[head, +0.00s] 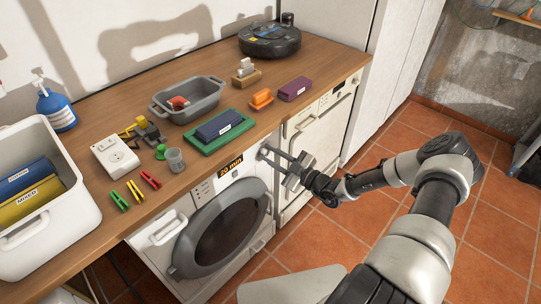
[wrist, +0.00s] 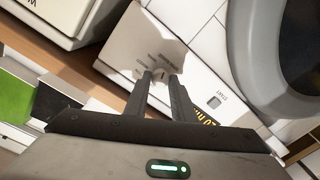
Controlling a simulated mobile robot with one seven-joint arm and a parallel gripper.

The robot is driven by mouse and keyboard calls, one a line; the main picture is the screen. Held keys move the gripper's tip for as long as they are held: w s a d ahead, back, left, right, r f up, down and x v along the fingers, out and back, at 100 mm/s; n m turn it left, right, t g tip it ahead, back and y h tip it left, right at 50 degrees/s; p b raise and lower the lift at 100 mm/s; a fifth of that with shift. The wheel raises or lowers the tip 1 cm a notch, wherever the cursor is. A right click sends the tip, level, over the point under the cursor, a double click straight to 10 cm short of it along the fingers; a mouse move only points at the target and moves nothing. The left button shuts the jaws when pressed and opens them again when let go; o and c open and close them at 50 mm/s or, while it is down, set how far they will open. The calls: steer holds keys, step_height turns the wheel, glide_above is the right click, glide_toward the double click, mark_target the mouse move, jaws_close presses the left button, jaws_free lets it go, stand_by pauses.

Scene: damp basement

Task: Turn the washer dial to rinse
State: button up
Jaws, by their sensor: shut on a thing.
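The white washer (head: 180,234) stands under the wooden counter, with its round grey door (head: 222,230) closed. Its display (head: 230,166) reads "20 min". My gripper (head: 267,151) reaches to the right end of the washer's control panel. In the wrist view, my gripper's two dark fingertips (wrist: 160,76) are shut on the dial at the panel. The dial is mostly hidden between the fingers. Small marks sit around it on the panel, too blurred to read, so I cannot tell which setting the dial points to. A START button (wrist: 214,101) is beside my fingers.
A second white appliance (head: 318,132) stands right of the washer. The wooden counter (head: 215,78) above holds a grey tub (head: 207,101), a green tray (head: 195,139), several small items and a robot vacuum (head: 269,39). A white bin (head: 68,216) is at left. Tiled floor (head: 480,235) is open at right.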

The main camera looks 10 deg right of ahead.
steer(key=o, duration=1.1)
steer(key=shift+c, duration=0.2)
steer(key=v, duration=1.7)
steer(key=shift+s+p, duration=0.15)
steer(key=shift+p, duration=0.2)
steer(key=shift+d, duration=0.15)
